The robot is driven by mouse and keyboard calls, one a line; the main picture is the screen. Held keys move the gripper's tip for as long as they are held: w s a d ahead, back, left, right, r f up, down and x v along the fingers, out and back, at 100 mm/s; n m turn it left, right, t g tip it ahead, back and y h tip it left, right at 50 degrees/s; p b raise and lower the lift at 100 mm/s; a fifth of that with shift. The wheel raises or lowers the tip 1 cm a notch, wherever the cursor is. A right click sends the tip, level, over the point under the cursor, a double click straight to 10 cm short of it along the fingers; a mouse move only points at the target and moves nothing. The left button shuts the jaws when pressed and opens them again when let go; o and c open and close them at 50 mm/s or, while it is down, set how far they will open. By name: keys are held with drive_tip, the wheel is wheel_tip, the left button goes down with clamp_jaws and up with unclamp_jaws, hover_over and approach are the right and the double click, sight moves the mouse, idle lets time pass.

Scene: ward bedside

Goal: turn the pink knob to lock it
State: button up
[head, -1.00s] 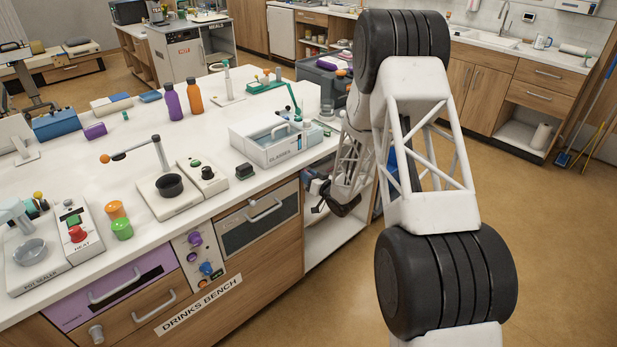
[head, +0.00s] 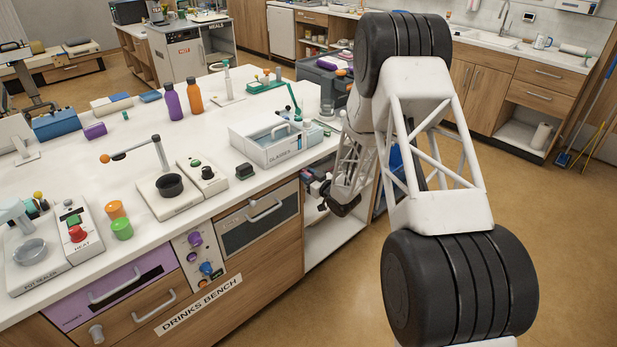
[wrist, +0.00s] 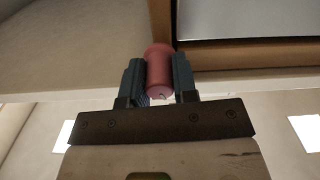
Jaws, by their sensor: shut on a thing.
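The pink knob (wrist: 159,70) shows in the wrist view as a rounded, reddish-pink cylinder with a narrower waist. My gripper (wrist: 158,84) has its two dark fingers on either side of it, shut on it. The knob's far end lies close to a brown wooden edge. Any lock mark on it cannot be made out. In the head view my gripper (head: 319,190) is low at the open shelf space at the bench's right end. The knob cannot be clearly told there.
The drinks bench (head: 275,245) has a wooden front beside the open shelf space. A dark bin (head: 322,82) stands behind.

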drive_tip(key=shift+n, duration=1)
drive_tip(key=o, duration=0.6)
drive_tip(key=shift+o, duration=0.2)
drive_tip(key=shift+s+d, duration=0.1)
drive_tip(key=v, duration=0.7)
drive_tip(key=shift+s+d, duration=0.2)
drive_tip(key=shift+o, duration=0.4)
drive_tip(key=shift+r, duration=0.1)
